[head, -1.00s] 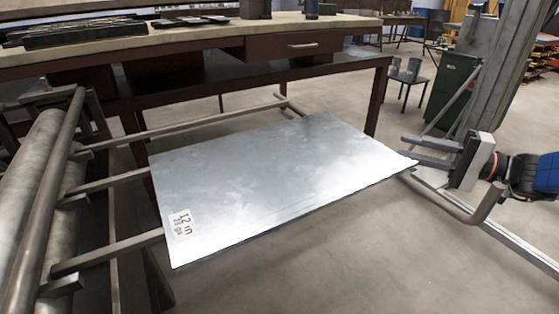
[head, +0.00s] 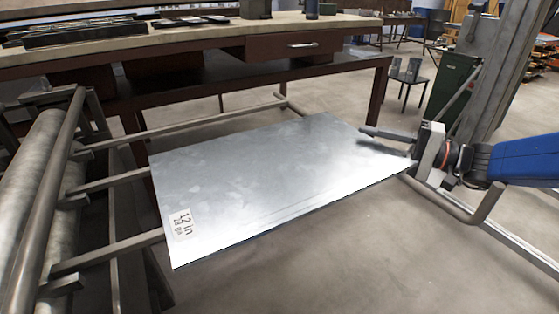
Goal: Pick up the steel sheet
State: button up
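The steel sheet (head: 275,185) is a flat, shiny grey rectangle with a white "12 in" label (head: 181,225) at its near left corner. It lies level on the bars of a rack. My gripper (head: 368,141) is at the sheet's right end. One finger is above the sheet, with a dark shadow under it and a visible gap. The other finger is mostly hidden, seemingly beneath the sheet. The fingers look open around the right edge, and the sheet still lies flat.
A roller machine (head: 35,200) stands at the left. Metal rack bars (head: 115,250) run under the sheet, and a curved bar end (head: 485,205) sticks up near my arm. A workbench (head: 200,38) stands behind. The floor in front is clear.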

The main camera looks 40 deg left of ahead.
jog(key=shift+a, duration=0.1)
jog(key=shift+c, duration=0.7)
grip_shut()
dwell(0.7)
